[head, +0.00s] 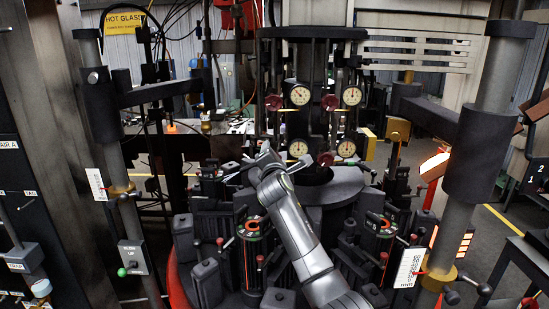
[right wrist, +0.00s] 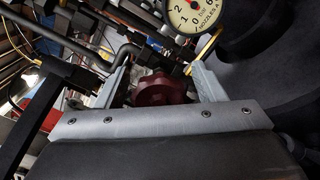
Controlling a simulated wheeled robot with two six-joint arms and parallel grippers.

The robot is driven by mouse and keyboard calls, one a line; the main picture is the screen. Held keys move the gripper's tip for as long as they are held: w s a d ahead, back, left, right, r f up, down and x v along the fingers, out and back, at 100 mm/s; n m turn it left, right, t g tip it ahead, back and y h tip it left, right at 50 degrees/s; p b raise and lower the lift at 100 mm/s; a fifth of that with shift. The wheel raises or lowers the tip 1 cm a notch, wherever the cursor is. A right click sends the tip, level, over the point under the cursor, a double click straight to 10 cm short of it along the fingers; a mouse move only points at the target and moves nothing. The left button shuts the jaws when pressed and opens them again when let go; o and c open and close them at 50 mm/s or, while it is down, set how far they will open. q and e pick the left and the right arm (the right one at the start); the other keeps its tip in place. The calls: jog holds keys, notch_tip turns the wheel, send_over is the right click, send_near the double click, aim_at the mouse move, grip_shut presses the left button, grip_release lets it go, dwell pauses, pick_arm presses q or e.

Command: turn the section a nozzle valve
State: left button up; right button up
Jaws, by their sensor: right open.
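A dark red valve handwheel (right wrist: 163,91) shows in the right wrist view, between the two fingers of my right gripper (right wrist: 159,76). The fingers are open, with gaps visible on both sides of the wheel. A round cream gauge (right wrist: 197,12) above it reads "NOZZLE A" in part. In the head view my right gripper (head: 262,157) is at the lower left of the gauge cluster, beside the lower left gauge (head: 298,148). The handwheel there is hidden by my gripper. My left gripper is not in view.
Other red handwheels (head: 273,102), (head: 330,101) and (head: 326,158) sit close by among several gauges. A dark pipe (right wrist: 124,56) runs near the left finger in the wrist view. Mould stations (head: 252,250) surround the column below. Thick posts (head: 487,130) stand on both sides.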

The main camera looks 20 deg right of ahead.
jog(key=b+v, duration=0.4)
jog(key=v, duration=1.3)
jog(key=shift+s, duration=0.25)
